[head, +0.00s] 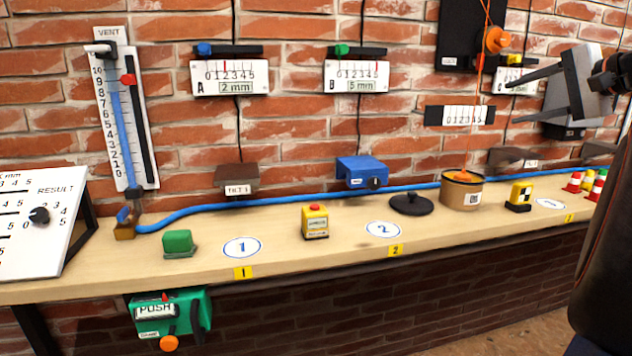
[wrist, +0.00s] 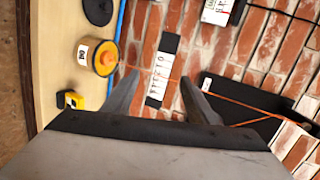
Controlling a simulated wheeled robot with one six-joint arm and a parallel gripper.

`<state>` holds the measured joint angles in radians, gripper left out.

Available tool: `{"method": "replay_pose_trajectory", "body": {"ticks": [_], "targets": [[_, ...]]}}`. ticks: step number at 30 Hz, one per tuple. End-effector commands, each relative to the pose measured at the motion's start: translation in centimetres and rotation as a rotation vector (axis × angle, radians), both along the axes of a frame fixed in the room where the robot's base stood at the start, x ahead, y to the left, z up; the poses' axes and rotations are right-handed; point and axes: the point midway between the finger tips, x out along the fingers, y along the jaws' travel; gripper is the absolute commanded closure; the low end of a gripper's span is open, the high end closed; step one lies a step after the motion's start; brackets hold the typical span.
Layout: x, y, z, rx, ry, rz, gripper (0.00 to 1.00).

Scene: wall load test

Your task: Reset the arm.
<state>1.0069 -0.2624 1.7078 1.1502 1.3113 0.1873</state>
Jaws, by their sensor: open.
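My gripper (head: 520,82) is at the upper right of the head view, raised above the shelf in front of the brick wall. Its two dark fingers are apart and point left, with nothing between them. In the wrist view my gripper (wrist: 161,95) shows from behind, fingers spread, with the wall and a white scale strip (wrist: 160,78) beyond them. An orange cord (wrist: 245,103) runs across the wrist view close to the fingers; I cannot tell whether it touches them.
The wooden shelf (head: 340,232) carries a brown pot (head: 462,192), black lid (head: 411,204), yellow block (head: 315,223), green block (head: 178,243) and blue hose (head: 270,202). An orange pulley (head: 497,39) and gauges A (head: 230,80) and B (head: 356,77) are on the wall. Cones (head: 597,186) stand at right.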

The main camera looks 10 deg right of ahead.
Motion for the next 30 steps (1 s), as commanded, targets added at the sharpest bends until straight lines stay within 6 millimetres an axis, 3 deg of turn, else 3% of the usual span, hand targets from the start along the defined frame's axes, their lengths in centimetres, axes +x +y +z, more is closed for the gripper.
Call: {"method": "replay_pose_trajectory", "body": {"ticks": [1,6,15,21,30], "targets": [[0.2,2.2,-1.6,-0.021,0.031,0.029,0.48],[-0.2,7.9,-7.1,-0.108,0.142,0.110,0.48],[-3.4,16.6,-16.8,-0.307,0.308,0.275,0.48],[-6.9,21.0,-22.8,-0.464,0.393,0.397,0.48],[-13.1,25.0,-31.5,-0.739,0.475,0.595,0.48]]}}
